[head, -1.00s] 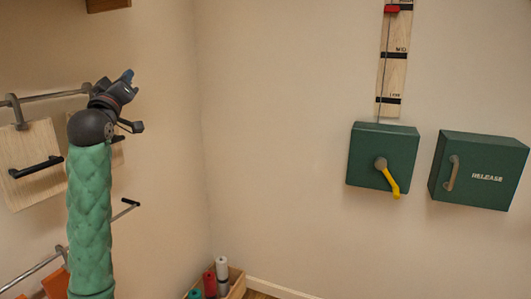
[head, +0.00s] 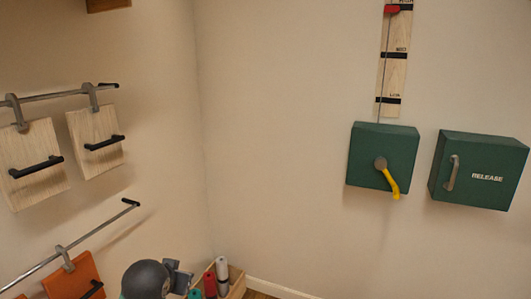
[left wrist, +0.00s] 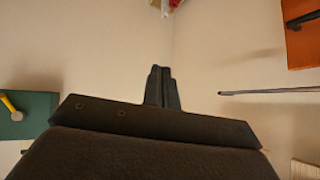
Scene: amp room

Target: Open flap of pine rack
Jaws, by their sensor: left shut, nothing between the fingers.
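The pine rack on the left wall has a metal rail (head: 60,95) with two pale pine flaps hanging from grey hooks. The near flap (head: 35,185) and the far flap (head: 97,155) each have a black bar handle. Both hang down below the rail. My left gripper (head: 180,277) is low at the bottom of the head view, well below the pine flaps and touching neither. In the left wrist view its fingers (left wrist: 162,88) are together and empty. A pale wooden piece (left wrist: 305,170) shows at that view's lower right corner. My right gripper is out of view.
A lower rail (head: 95,235) holds an orange flap (head: 75,278) close to my left arm. A wooden crate (head: 238,288) with coloured rolls stands in the corner. Green boxes (head: 383,157) are on the right wall. The wall between is clear.

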